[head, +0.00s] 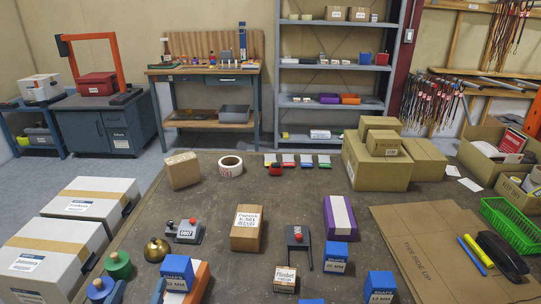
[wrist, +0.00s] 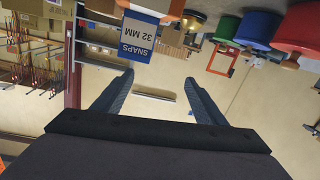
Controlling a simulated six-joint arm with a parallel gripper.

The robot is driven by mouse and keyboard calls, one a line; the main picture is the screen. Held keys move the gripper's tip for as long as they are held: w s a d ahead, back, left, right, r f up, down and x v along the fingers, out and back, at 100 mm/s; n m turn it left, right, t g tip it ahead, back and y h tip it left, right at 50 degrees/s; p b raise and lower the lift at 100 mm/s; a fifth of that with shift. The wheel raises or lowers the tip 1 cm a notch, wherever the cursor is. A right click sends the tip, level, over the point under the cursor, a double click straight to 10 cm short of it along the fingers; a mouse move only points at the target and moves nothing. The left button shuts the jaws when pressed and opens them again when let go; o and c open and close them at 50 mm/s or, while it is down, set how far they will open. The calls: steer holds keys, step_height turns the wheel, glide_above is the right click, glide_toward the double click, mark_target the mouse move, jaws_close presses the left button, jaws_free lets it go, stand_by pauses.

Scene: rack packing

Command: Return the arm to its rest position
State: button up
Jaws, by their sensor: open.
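My gripper (wrist: 159,76) shows in the wrist view with its two dark fingers spread apart and nothing between them. The wrist view is upside down and looks across the room toward the wall. A blue box marked SNAPS 32 MM (wrist: 137,35) hangs at the top of that view, beyond the fingertips and apart from them. My gripper is not clearly seen in the head view.
Larger cartons (head: 378,165) stand at the back right. Flat cardboard (head: 440,250) lies at right.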

steer(key=w+d+r+n+g+y+p, duration=0.1)
steer(key=w+d+r+g+y+p, duration=0.1)
steer(key=w, duration=0.5)
steer(key=w+d+r+g+y+p, duration=0.1)
steer(key=w+d+r+g, duration=0.1)
steer(key=w, duration=0.4)
steer(key=w+d+g+p, duration=0.2)
steer(key=d+p, duration=0.1)
steer(key=d, duration=0.4)
steer(key=s+d+f+g+h+p, duration=0.1)
steer(key=s+d, duration=0.3)
steer(key=d, duration=0.4)
steer(key=s+d+f+m+g+h+p, duration=0.1)
steer(key=s+d+g, duration=0.3)
steer(key=d, duration=0.5)
steer(key=s+d+f+g+p, duration=0.2)
steer(key=s+d, duration=0.3)
steer(key=d, duration=0.4)
steer(key=shift+s+m+g+h, duration=0.1)
steer(key=shift+m+g+h, duration=0.3)
steer(key=shift+g, duration=0.3)
steer(key=s+d+m+g+h+p, duration=0.1)
steer(key=s+d+g, duration=0.1)
steer(key=s+d, duration=0.5)
steer(key=shift+s+d+r+g, duration=0.2)
steer(key=shift+s+g, duration=0.2)
steer(key=shift+s, duration=0.35)
